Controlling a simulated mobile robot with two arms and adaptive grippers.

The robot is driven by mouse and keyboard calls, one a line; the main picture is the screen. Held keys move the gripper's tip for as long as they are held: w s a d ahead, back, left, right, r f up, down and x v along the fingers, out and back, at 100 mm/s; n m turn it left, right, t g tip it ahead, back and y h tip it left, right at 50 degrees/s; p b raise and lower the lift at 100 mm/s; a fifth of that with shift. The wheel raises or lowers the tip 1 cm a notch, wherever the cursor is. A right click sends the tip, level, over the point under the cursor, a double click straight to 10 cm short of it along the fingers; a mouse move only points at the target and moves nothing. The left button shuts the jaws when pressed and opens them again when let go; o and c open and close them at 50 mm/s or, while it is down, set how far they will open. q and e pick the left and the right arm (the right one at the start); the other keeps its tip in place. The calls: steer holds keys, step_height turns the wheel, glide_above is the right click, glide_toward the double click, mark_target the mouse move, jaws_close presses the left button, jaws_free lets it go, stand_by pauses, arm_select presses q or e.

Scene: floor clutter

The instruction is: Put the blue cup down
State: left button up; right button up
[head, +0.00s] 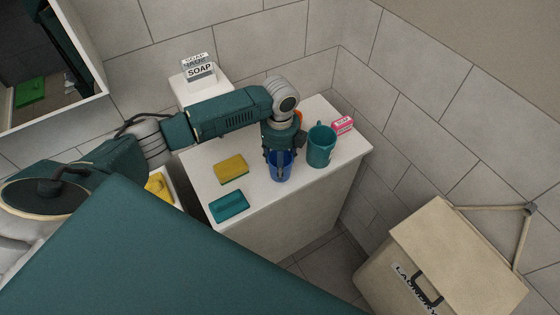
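The blue cup (273,171) is upright over the white cabinet top, near its front edge. My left gripper (281,168) reaches down on it from above, with a dark finger against the cup's near side, and appears shut on it. The other finger is hard to make out. I cannot tell whether the cup's base touches the surface or hangs just above it. My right gripper is not in view.
On the cabinet top (255,209) are a teal mug (321,148) close right of the cup, a pink soap box (343,125), a yellow sponge (231,169) and a teal block (229,206). An orange item is partly hidden behind my gripper. A laundry hamper (450,255) stands right.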

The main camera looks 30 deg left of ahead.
arm_select(q)
steer(key=o, duration=0.7)
steer(key=shift+f, duration=0.15)
steer(key=o, duration=0.4)
steer(key=shift+r, duration=0.45)
step_height(320, 180, up, 12)
steer(key=shift+f+b, duration=0.2)
steer(key=shift+b, duration=0.8)
